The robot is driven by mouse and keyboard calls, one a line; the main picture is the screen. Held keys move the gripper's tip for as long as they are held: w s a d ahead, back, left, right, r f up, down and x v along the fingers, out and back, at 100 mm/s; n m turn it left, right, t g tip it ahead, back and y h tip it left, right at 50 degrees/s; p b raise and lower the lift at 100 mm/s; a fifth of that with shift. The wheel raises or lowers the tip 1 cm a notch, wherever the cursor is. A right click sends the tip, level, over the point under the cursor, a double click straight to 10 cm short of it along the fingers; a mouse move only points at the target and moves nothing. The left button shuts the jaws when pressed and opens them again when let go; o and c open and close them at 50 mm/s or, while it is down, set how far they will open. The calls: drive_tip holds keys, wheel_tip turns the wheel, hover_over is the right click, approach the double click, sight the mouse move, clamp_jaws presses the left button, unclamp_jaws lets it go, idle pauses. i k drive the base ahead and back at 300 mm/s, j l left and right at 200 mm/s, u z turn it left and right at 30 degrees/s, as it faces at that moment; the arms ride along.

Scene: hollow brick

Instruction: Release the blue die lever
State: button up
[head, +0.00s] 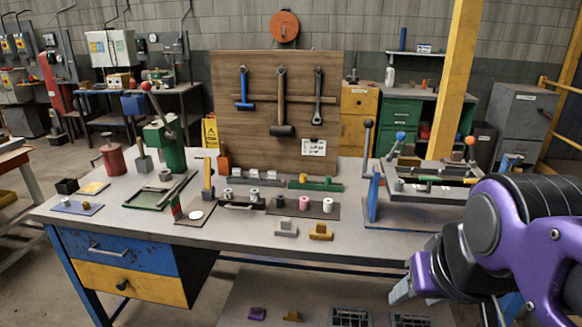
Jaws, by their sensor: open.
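A lever with a blue ball knob (400,136) stands up at the back of the die fixture (432,188) on the right part of the bench. Its lower end is partly hidden by the fixture. An orange-red knob (470,141) stands on the same fixture to its right. A lever with a dark ball knob (368,124) rises beside a blue upright at the fixture's left. My gripper (402,291) is open at the lower right, in front of the bench's front edge. It is apart from the levers and holds nothing that I can see.
A green press with a red-knobbed lever (148,87) stands at the bench's left. A tool board (270,100) rises behind. Small blocks (320,232) and spools (304,203) lie mid-bench. My purple arm covers the lower right. A yellow post (456,80) stands behind the fixture.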

sight(401, 136)
drive_tip(key=i+j+u, duration=0.35)
drive_tip(key=i+j, duration=0.55)
drive_tip(key=z, duration=1.3)
